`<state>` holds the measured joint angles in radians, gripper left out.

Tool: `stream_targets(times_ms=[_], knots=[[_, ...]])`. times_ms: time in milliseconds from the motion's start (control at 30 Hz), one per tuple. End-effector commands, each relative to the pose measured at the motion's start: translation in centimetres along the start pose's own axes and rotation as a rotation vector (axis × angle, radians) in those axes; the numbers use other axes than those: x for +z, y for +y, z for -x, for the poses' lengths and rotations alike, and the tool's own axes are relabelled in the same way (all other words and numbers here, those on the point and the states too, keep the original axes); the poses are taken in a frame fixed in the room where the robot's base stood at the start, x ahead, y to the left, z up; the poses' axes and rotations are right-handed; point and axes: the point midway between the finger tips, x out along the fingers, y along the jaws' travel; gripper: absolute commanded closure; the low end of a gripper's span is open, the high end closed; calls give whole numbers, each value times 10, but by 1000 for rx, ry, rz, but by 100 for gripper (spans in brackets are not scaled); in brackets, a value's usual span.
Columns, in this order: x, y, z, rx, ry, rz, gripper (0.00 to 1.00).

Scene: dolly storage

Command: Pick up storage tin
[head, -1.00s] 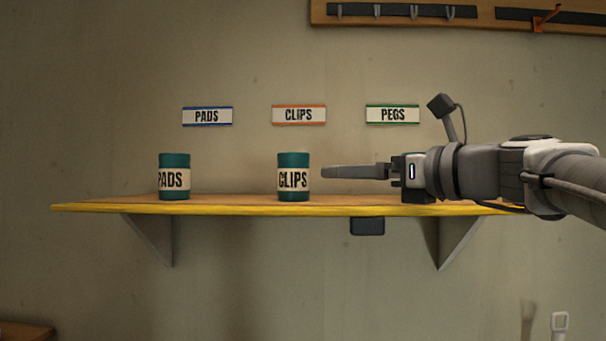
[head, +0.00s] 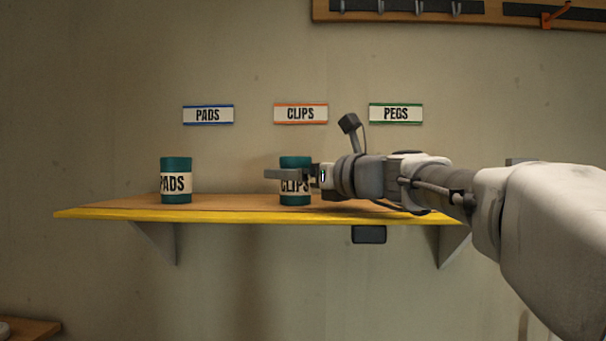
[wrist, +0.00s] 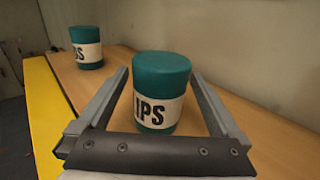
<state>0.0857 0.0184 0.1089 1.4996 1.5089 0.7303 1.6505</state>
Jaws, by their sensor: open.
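The CLIPS tin (head: 295,162), teal with a cream label, stands upright on the shelf under the CLIPS sign. In the wrist view the CLIPS tin (wrist: 161,78) stands between the two open fingers (wrist: 160,85), with a gap on each side. The PADS tin (head: 176,167), also teal, stands upright at the left of the shelf. It also shows at the upper left of the wrist view (wrist: 85,36).
The wooden shelf (head: 230,203) has a yellow front edge. The stretch between the two tins is clear. Signs for PADS (head: 208,115), CLIPS (head: 300,114) and PEGS (head: 396,114) are on the wall behind. A hook rail (head: 480,12) is at the upper right.

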Motion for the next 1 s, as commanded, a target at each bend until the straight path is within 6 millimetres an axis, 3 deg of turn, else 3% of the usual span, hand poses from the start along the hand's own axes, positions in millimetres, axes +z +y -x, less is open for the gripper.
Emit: stream_targets(times_ms=[233,800,1000], knots=[[0,0,-3,-1,-1,0,0],[1,0,-2,-1,-2,0,99],[1,0,-2,-1,-2,1,99]])
